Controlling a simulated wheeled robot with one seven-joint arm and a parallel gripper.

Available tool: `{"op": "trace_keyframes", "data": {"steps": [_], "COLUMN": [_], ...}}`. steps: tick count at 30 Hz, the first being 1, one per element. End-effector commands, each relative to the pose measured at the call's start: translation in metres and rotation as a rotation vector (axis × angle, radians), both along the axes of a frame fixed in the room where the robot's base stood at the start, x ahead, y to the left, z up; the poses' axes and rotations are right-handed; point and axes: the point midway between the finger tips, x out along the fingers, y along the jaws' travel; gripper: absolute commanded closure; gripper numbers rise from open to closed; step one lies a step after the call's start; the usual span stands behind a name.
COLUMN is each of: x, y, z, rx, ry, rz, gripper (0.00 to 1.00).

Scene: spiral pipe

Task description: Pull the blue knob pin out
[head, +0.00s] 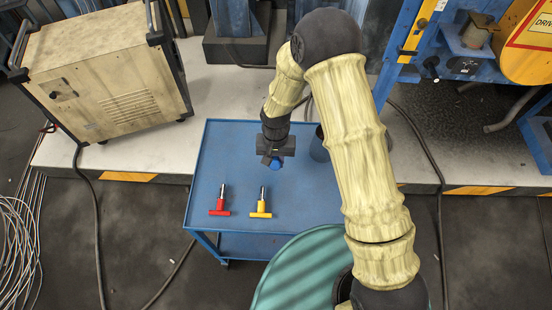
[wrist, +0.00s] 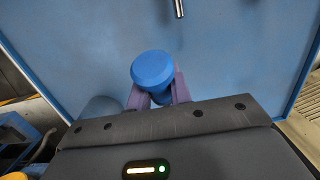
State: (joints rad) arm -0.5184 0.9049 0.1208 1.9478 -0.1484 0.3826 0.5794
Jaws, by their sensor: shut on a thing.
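The blue knob pin shows its round blue knob in the wrist view (wrist: 153,68), between the two purple fingers of my gripper (wrist: 160,94). The gripper is shut on it. In the head view the knob (head: 277,164) is a small blue spot just under my gripper (head: 271,157), over the blue cart top (head: 235,150). The pin's shaft is hidden in both views, and I cannot tell whether it sits in anything. A red T-handled pin (head: 220,203) and a yellow T-handled pin (head: 261,207) are on the cart at the front left.
A dark blue cylinder (head: 318,148) stands on the cart, right of the gripper and partly behind my arm. A teal round drum (head: 300,270) is at the cart's front right. A beige cabinet (head: 105,70) stands left. The cart's left part is clear.

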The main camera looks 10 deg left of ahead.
Motion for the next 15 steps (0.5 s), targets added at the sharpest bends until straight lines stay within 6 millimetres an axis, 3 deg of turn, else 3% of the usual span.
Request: {"op": "trace_keyframes", "data": {"steps": [15], "x": [0.000], "y": [-0.001], "z": [-0.036], "rx": [0.000], "ry": [0.000], "rz": [-0.001], "gripper": [1.00]}}
